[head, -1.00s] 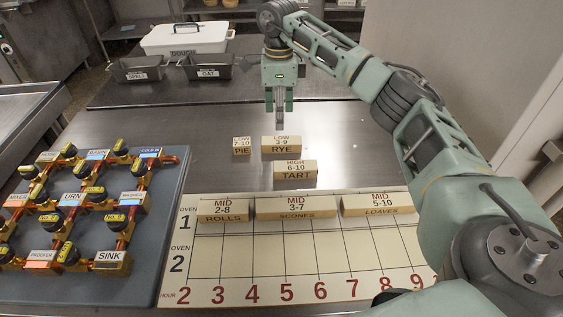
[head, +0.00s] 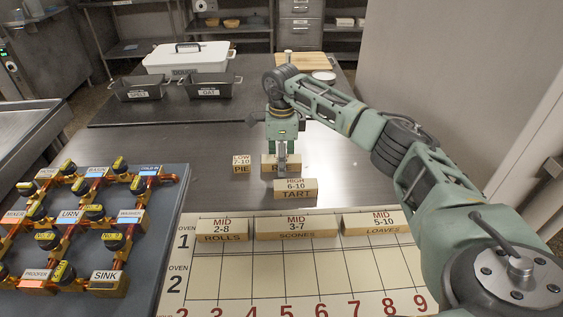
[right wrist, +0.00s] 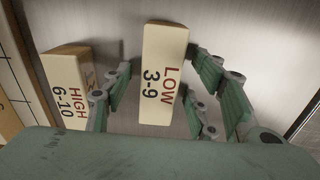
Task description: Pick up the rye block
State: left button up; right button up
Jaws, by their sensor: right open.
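The rye block (head: 267,164) is a pale wooden block on the steel counter, with its name largely hidden behind my right gripper (head: 281,170) in the head view. In the right wrist view the rye block (right wrist: 162,72) shows its "LOW 3-9" face and lies between the open green fingers, with a gap on each side. I cannot tell whether the fingertips are at block height. My left gripper is in neither current view.
The tart block (head: 296,189) lies close in front, and the pie block (head: 241,164) to the left. The schedule board (head: 285,258) holds the rolls, scones and loaves blocks along its top. A pipe panel (head: 140,258) stands at left. Counter right of the rye block is clear.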

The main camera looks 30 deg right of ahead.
jog(key=c, duration=1.3)
jog(key=shift+r, duration=0.1)
